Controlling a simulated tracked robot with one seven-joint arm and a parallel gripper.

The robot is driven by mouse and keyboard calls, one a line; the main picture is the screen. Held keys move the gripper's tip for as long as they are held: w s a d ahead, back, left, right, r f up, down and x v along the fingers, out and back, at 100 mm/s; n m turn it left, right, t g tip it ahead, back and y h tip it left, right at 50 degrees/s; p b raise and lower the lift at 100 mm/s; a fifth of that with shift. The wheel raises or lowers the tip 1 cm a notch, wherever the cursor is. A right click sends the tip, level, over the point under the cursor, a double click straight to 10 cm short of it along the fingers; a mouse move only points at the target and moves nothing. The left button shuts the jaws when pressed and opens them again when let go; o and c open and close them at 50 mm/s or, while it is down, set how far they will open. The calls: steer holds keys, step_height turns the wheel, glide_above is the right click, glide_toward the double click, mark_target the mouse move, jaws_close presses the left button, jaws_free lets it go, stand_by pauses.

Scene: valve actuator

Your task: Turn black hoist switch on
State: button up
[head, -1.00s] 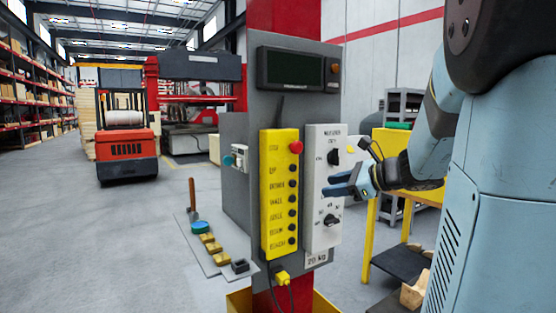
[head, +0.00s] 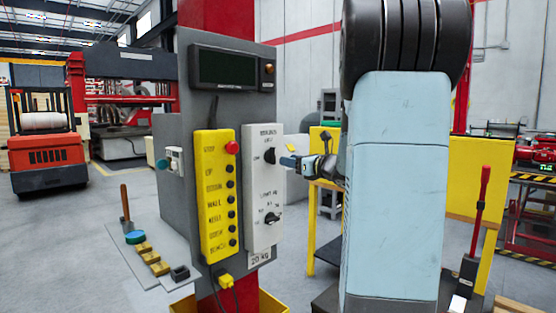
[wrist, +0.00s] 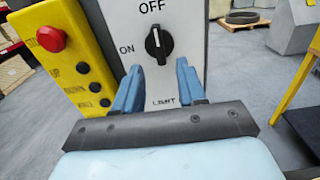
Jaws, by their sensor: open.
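The black hoist switch (wrist: 158,44) is a round rotary knob on a white control box (head: 262,190). In the wrist view its white mark points up toward "OFF", with "ON" to the left. It also shows in the head view (head: 270,155) as the upper of two black knobs. My gripper (wrist: 157,75) is open, its two blue fingers on either side below the knob and apart from it in the picture. In the head view my gripper (head: 291,162) is just right of the knob. Whether a finger touches the box cannot be told.
A yellow button box (head: 214,195) with a red button (head: 232,147) stands left of the white box. A lower black knob (head: 271,218) is on the white box. A yellow table (head: 312,225) stands behind my arm.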

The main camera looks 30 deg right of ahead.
mark_target(275, 157)
steer(key=shift+x, duration=3.2)
jaws_close()
